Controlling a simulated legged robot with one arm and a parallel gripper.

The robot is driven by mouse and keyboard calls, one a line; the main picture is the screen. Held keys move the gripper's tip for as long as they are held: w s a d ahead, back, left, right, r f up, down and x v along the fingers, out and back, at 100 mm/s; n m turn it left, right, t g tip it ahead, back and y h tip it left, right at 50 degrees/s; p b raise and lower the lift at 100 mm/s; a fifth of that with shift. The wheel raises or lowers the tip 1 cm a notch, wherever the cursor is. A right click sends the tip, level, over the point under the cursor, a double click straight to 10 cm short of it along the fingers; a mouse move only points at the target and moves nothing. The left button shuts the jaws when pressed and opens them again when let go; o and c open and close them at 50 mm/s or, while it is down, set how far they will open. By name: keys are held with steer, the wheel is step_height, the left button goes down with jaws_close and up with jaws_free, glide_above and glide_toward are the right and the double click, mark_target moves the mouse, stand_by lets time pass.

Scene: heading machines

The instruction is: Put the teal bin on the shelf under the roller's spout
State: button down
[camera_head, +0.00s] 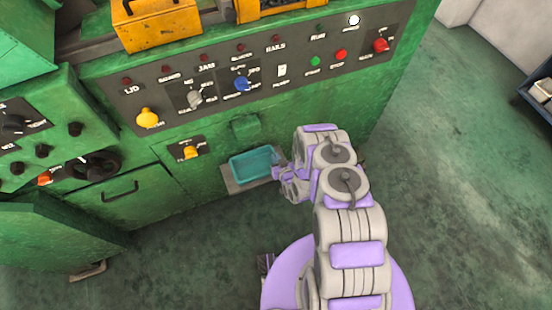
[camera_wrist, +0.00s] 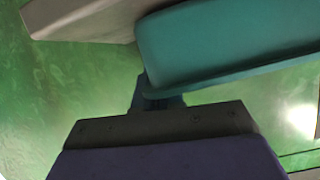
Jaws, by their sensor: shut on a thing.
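The teal bin (camera_head: 254,165) is at the low shelf (camera_head: 236,184) on the front of the green machine, below the small green spout (camera_head: 244,127). In the head view it looks upright, with the shelf's edge showing at its left and front; I cannot tell whether its base touches the shelf. My gripper (camera_head: 279,173) is at the bin's right end and is shut on it. In the wrist view the bin (camera_wrist: 230,40) fills the upper right, just beyond my gripper (camera_wrist: 158,100). The pale shelf (camera_wrist: 85,18) shows at the upper left. The fingertips are mostly hidden.
The green machine's control panel (camera_head: 200,75) with knobs and buttons juts out above the bin. A door with a handle (camera_head: 120,191) is to the left. Open green floor (camera_head: 450,200) lies to the right. A dark cart (camera_head: 535,95) stands at the far right edge.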

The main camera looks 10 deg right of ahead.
steer(key=shift+f, duration=0.15)
steer(key=c, duration=1.2)
jaws_free()
steer(key=shift+o, duration=0.2)
steer(key=p+v, duration=0.4)
steer(key=v, duration=1.3)
steer(key=shift+s, duration=0.1)
steer(key=shift+d, duration=0.1)
